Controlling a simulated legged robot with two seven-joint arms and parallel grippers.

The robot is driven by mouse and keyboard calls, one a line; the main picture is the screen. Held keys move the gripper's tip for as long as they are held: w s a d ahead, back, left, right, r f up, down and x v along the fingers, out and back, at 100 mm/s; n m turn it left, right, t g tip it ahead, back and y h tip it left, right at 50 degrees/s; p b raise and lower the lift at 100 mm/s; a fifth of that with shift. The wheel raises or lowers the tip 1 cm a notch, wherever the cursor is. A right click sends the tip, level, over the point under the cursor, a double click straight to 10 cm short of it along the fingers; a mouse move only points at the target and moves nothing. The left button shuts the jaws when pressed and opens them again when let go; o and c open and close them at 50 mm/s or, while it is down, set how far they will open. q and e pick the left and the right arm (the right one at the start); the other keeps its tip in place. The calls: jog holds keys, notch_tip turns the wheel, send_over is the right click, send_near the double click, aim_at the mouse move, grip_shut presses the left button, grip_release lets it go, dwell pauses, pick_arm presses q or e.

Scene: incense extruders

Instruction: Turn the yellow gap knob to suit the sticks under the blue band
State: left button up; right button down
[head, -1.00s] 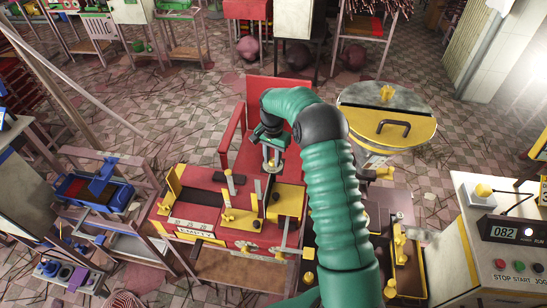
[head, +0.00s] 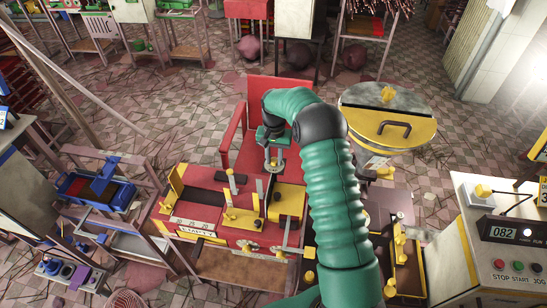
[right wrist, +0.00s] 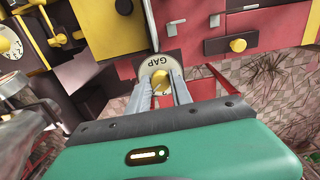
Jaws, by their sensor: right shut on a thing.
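The yellow gap knob (right wrist: 157,75) sits on a pale round dial plate marked GAP (right wrist: 160,62), on the red machine. My right gripper (right wrist: 159,90) is shut on the knob, one finger on each side of it. In the head view my right gripper (head: 272,160) reaches down to the back of the red machine (head: 225,247), and its fingers largely hide the knob there. I cannot make out a blue band with sticks for certain. My left gripper is not in view.
A blue extruder (head: 107,195) stands on a frame at left. A round yellow-sided drum (head: 385,135) with a handle stands right of my arm. A control box reading 082 (head: 507,233) is at far right.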

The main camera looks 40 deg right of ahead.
aim_at(273, 158)
jog(key=n, duration=0.5)
jog(key=shift+w+d+r+n+p, duration=0.2)
jog(key=shift+n+p, duration=0.1)
jog(key=shift+p, duration=0.1)
jog(key=n, duration=0.4)
jog(key=shift+n, duration=0.4)
jog(key=shift+a+f, duration=0.1)
jog(key=c, duration=1.3)
grip_release()
jog(key=shift+w, duration=0.1)
jog(key=shift+c, duration=0.2)
jog(key=shift+o, duration=1)
jog(key=shift+w+f, duration=0.1)
jog(key=shift+f, duration=0.2)
jog(key=shift+r, duration=0.25)
notch_tip(273, 158, up, 16)
jog(key=b, duration=0.1)
jog(key=shift+b, duration=0.35)
